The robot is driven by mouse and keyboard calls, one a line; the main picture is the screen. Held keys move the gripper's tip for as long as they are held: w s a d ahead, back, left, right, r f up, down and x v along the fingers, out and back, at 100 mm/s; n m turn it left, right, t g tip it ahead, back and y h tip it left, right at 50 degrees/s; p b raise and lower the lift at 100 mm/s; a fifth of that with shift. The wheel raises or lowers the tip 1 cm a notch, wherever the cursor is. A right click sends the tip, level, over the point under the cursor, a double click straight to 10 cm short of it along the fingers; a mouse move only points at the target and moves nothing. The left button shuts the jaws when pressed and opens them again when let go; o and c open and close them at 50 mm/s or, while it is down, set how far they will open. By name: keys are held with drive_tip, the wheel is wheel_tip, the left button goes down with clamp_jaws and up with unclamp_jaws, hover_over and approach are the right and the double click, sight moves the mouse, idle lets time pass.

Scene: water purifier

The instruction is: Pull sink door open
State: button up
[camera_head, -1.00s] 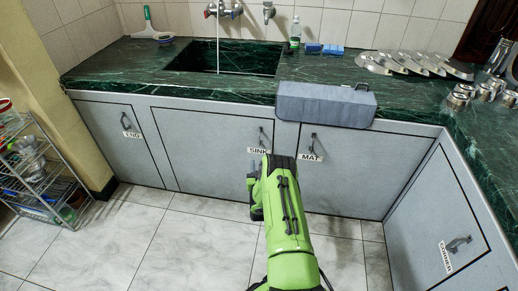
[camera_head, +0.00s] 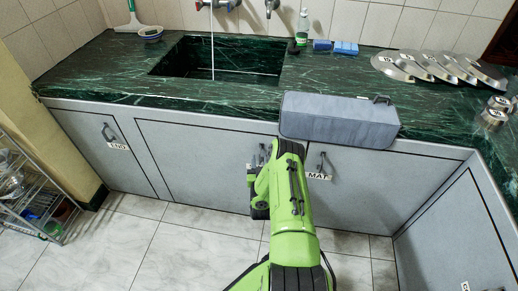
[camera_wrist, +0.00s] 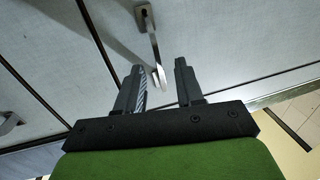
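The sink door (camera_head: 205,165) is a closed grey panel under the dark green marble counter, between the END and MAT doors. Its handle (camera_head: 262,153) and label are mostly hidden behind my green arm in the head view. In the wrist view, a metal bar handle (camera_wrist: 152,35) stands out from a grey door panel (camera_wrist: 215,30). My gripper (camera_wrist: 159,67) is open, with its two dark fingers apart. The handle's free end shows between the fingers in the picture; I cannot tell its depth or any contact.
A grey-blue box (camera_head: 335,120) sits at the counter's front edge, right of my arm. The sink (camera_head: 215,60) has water running into it. A wire rack (camera_head: 30,195) stands at the left. Pale floor tiles (camera_head: 185,250) are clear in front of the cabinets.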

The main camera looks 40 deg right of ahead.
drive_tip(key=shift+w+d, duration=0.2)
drive_tip(key=shift+r, duration=0.1)
drive_tip(key=shift+a, duration=0.1)
clamp_jaws()
idle(1.2)
